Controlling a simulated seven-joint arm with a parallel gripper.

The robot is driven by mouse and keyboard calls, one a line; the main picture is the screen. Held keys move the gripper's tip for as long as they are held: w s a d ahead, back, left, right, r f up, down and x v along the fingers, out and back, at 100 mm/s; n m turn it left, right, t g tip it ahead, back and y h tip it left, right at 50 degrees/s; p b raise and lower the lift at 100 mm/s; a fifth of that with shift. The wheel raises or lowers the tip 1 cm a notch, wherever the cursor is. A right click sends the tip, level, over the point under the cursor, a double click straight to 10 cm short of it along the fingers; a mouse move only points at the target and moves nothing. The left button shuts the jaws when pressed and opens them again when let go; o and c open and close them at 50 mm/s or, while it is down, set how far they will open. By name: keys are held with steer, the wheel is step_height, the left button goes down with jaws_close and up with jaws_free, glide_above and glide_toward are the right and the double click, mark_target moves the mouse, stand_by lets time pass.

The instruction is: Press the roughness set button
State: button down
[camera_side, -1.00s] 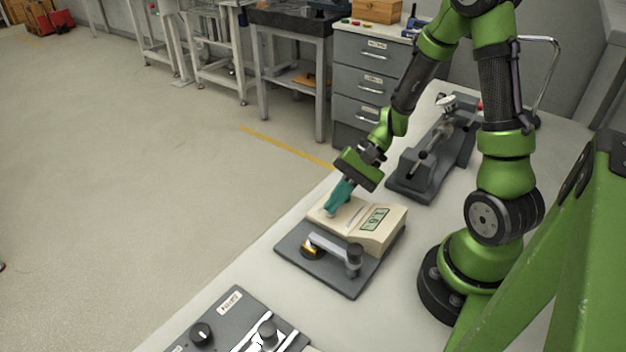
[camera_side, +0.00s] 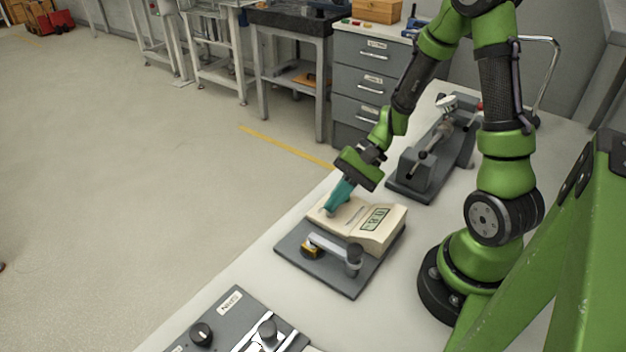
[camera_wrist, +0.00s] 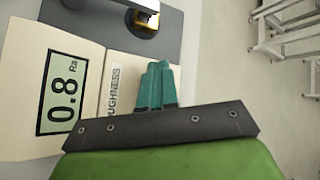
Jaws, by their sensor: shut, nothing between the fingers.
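The roughness tester is a cream box (camera_side: 384,238) on a dark grey base plate (camera_side: 340,283), with a display (camera_side: 375,219). In the wrist view the display (camera_wrist: 62,92) reads 0.8 Ra, and a partly covered label (camera_wrist: 114,92) beside it shows "OUGHNESS". My gripper (camera_side: 331,212) has teal fingers, shut and empty, with their tips down at the left part of the box's top. It also shows in the wrist view (camera_wrist: 158,66). The set button cannot be seen; the fingers may hide it. I cannot tell whether the tips touch it.
A grey arm with a dark post (camera_side: 353,258) and a brass-coloured piece (camera_side: 311,248) sit on the plate in front of the box. A grey fixture (camera_side: 425,160) stands behind on the table. Another grey panel with a knob (camera_side: 201,334) is at front left.

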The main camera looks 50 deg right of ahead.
steer(key=shift+r, duration=0.55)
steer(key=shift+r, duration=2.55)
steer(key=s+a+r+n+t+h, duration=0.1)
steer(key=s+r+n+t+h, duration=0.1)
steer(key=r, duration=0.4)
steer(key=s+a+r+n+t+h, duration=0.2)
steer(key=s+r+n+h, duration=0.1)
steer(key=r+n, duration=0.3)
steer(key=shift+s+r+n+h, duration=0.25)
steer(key=shift+r+n+h, duration=0.05)
steer(key=shift+r+h, duration=0.55)
steer(key=shift+a, duration=0.1)
